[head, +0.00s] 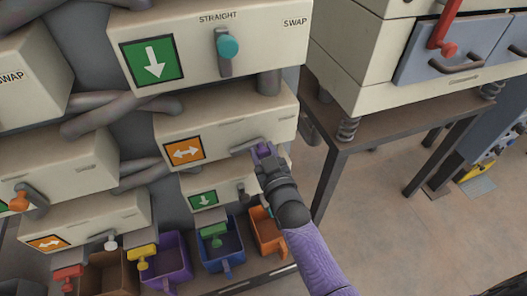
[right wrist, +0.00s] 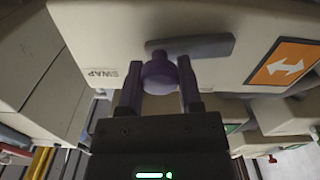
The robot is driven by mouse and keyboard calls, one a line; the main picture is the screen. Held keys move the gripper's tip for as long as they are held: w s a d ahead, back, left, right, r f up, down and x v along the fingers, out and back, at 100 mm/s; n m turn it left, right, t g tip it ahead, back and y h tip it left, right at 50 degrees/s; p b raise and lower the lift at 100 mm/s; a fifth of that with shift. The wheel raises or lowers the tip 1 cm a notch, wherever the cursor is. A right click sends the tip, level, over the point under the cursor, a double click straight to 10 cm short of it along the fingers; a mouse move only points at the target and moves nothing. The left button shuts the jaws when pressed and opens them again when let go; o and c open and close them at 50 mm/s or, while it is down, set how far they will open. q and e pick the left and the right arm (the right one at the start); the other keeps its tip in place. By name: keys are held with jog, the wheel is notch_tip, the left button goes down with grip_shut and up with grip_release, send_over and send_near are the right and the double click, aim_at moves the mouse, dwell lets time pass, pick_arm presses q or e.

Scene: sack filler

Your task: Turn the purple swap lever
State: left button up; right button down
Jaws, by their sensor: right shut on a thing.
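The purple swap lever is a grey bar with a round purple knob (right wrist: 158,76) on the front of a cream box. In the head view its grey bar (head: 245,146) points right, close to level, beside an orange sign with a white double arrow (head: 184,151). My right gripper (right wrist: 158,90) is shut on the knob, one finger on each side of it. In the head view my right gripper (head: 264,157) covers most of the knob. My left gripper is not in view.
Above is a box with a teal-knobbed lever (head: 227,47) and a green arrow sign. Below is a smaller box with a green sign (head: 203,200). Coloured bins, such as a purple one (head: 165,268), stand underneath. A table (head: 400,115) with a cream machine is at right, with open floor beside it.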

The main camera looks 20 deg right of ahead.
dwell(0.5)
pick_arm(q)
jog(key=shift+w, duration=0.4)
